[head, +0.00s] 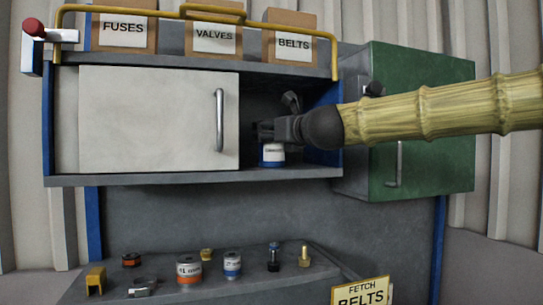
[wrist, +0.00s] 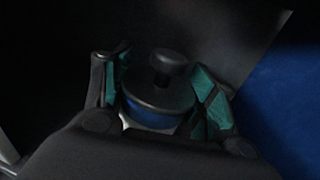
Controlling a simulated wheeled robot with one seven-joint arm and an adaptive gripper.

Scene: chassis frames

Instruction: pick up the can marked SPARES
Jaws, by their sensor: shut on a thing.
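A white can with a blue band at its base (head: 273,155) is in the open right part of the wall cabinet; its small label is too small to read. My gripper (head: 268,132) reaches into this opening from the right and is shut on the can's top. In the wrist view, green-padded fingers (wrist: 168,100) stand on both sides of the can's dark lid and knob (wrist: 160,92). The can looks upright at the shelf; I cannot tell whether it touches it. No can legibly reads SPARES.
A white sliding door (head: 150,118) covers the cabinet's left part. A green cabinet (head: 425,120) stands right, behind my arm. Boxes marked FUSES (head: 124,28), VALVES (head: 214,36) and BELTS (head: 293,43) sit on top. An orange-banded can (head: 189,270) and blue-banded can (head: 232,264) stand on the bench below.

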